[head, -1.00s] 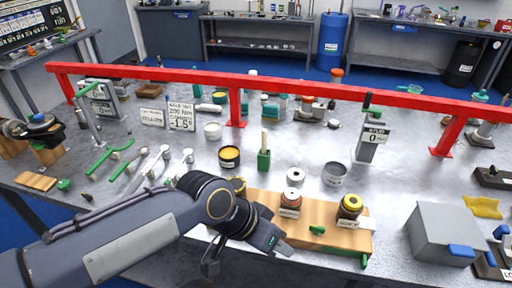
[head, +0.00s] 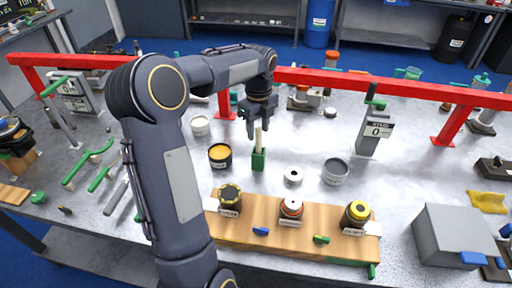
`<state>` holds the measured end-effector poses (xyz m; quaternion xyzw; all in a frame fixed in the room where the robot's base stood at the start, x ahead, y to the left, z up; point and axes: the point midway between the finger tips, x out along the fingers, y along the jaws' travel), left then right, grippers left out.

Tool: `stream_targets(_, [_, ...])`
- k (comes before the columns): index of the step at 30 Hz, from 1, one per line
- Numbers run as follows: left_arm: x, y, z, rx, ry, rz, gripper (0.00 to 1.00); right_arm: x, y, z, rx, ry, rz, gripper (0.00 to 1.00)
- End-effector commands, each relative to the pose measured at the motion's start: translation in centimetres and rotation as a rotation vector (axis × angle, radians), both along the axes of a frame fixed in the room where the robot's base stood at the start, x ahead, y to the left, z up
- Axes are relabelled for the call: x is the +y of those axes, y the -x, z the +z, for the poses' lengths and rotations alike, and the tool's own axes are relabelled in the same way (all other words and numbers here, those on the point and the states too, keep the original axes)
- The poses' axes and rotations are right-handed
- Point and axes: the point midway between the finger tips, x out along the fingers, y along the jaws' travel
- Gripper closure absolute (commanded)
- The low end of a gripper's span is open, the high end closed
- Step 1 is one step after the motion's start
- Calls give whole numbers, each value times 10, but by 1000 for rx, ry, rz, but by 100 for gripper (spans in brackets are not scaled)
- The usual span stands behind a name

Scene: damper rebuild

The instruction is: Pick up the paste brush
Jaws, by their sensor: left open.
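The paste brush stands upright at mid-table, with its pale handle (head: 258,139) showing above a green holder (head: 258,160). Its lower end is hidden in the holder. My left gripper (head: 259,130) is open and points down at the top of the handle. Its fingers appear on either side of the handle's upper end; I cannot tell whether they touch it. My right gripper is not in view.
A yellow paste tin (head: 220,157) stands just left of the holder. A white roll (head: 293,176) and a grey metal cup (head: 335,171) stand to its right. A wooden board (head: 262,218) with several parts lies in front. A red rail (head: 400,88) runs behind.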

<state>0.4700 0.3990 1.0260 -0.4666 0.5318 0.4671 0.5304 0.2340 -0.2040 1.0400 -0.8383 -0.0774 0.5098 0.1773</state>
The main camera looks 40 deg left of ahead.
Motion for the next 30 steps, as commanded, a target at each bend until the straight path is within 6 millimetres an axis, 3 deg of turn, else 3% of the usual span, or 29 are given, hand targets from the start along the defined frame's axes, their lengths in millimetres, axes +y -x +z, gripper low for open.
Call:
stream_targets(12, [2, -4, -54, 0, 1, 2, 58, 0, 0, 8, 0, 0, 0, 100])
stream_targets(20, [2, -4, -57, -2, 0, 3, 58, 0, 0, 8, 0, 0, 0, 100])
stream_targets(30, [2, -4, -56, -3, 0, 3, 100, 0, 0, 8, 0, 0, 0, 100])
